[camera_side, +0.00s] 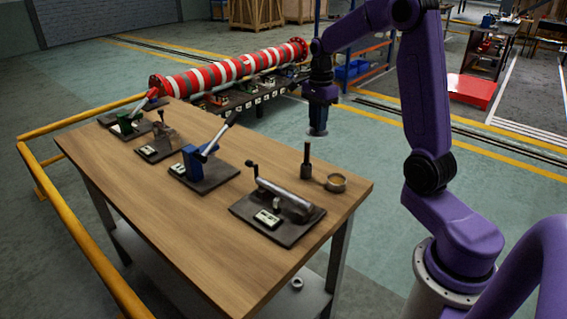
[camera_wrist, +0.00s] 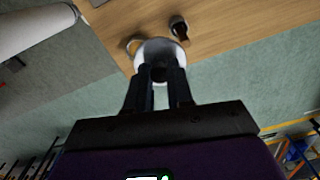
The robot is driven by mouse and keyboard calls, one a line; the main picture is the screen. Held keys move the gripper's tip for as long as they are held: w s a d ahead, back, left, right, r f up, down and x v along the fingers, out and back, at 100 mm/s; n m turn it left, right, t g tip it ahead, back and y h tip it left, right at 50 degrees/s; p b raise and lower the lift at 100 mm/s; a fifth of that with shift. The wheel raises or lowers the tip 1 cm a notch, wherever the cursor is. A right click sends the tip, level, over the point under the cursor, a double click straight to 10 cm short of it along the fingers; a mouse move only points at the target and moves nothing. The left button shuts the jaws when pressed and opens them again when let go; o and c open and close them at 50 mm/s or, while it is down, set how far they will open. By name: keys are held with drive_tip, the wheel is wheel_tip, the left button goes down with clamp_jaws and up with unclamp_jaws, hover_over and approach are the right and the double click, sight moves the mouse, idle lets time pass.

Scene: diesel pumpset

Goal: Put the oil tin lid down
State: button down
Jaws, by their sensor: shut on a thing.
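My gripper (camera_side: 317,122) points down, above the right end of the wooden table or just beyond its back edge; I cannot tell which. In the wrist view its two dark fingers (camera_wrist: 160,88) are shut on a pale round lid (camera_wrist: 158,48), held in the air. In the side view the lid (camera_side: 317,133) is a small thin disc below the fingertips. A dark upright cylinder (camera_side: 307,160) stands on the table, also in the wrist view (camera_wrist: 178,29). A brass-coloured ring-shaped dish (camera_side: 335,182) lies beside it, partly covered by the lid in the wrist view (camera_wrist: 132,44).
The wooden table (camera_side: 150,200) carries a silver cylinder unit on a dark plate (camera_side: 280,205), a blue lever device (camera_side: 195,165) and smaller fixtures (camera_side: 155,150) to the left. Bare wood shows along its front. A red-and-white pipe (camera_side: 230,70) lies behind. Yellow rails (camera_side: 90,265) run beside the table.

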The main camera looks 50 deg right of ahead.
drive_tip(key=w+d+f, duration=0.1)
drive_tip(key=w+f, duration=0.3)
drive_tip(key=w, duration=0.3)
drive_tip(key=w+d+f, duration=0.2)
drive_tip(key=w+f, duration=0.2)
drive_tip(key=w, duration=0.4)
drive_tip(key=f, duration=0.9)
drive_tip(key=shift+s+a+f, duration=0.1)
drive_tip(key=shift+a+f, duration=0.1)
drive_tip(key=shift+f, duration=0.15)
drive_tip(key=c, duration=1)
unclamp_jaws()
